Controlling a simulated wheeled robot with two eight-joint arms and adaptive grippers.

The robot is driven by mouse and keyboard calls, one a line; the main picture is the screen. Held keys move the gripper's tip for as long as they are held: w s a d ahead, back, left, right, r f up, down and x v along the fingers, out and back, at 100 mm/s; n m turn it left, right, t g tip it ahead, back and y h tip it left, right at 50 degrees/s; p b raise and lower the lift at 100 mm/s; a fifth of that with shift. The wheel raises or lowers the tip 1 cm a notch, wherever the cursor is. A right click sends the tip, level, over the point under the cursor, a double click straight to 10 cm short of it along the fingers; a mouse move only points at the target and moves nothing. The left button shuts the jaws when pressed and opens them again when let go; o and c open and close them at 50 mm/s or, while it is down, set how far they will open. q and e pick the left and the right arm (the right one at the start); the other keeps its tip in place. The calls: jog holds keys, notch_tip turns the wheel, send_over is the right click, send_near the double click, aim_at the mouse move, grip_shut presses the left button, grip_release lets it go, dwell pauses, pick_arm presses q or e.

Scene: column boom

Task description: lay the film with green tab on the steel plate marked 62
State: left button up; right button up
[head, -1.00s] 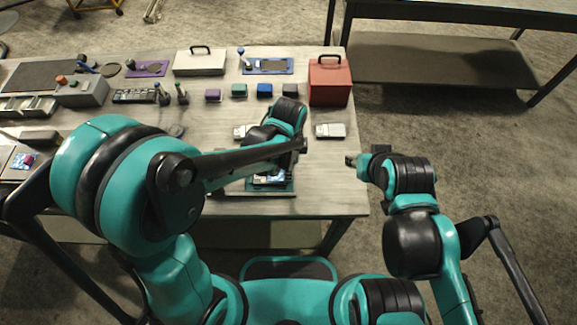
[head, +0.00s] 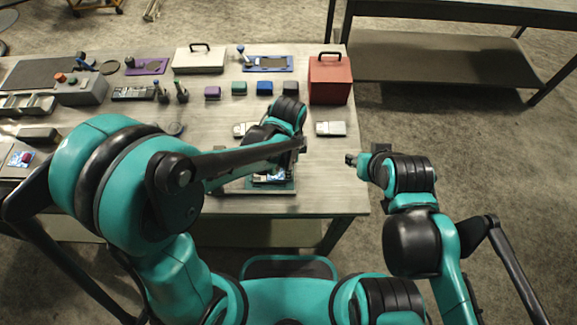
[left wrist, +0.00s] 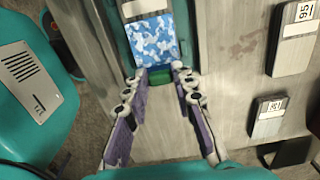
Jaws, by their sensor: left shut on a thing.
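The film (left wrist: 160,40), with a blue and white camouflage pattern, shows in the left wrist view, and its green tab (left wrist: 160,74) is between my left fingertips. My left gripper (left wrist: 162,72) is shut on this tab. In the head view the film (head: 268,178) is partly hidden by my left arm, over a green-edged board at the table's front. A grey surface with a pale strip shows just beyond the film in the wrist view; I cannot read a 62 on any plate. My right gripper (head: 366,159) is off the table's right edge, and its opening is unclear.
A red box (head: 330,82), white case (head: 200,63) and several small coloured blocks stand at the back. Bare tabletop lies right of the board.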

pick_arm(q)
jog(key=shift+f, duration=0.1)
dwell(0.6)
jog(key=o, duration=1.4)
jog(key=shift+o, duration=0.2)
jog(key=shift+r+p, duration=2.6)
jog(key=shift+r, duration=0.95)
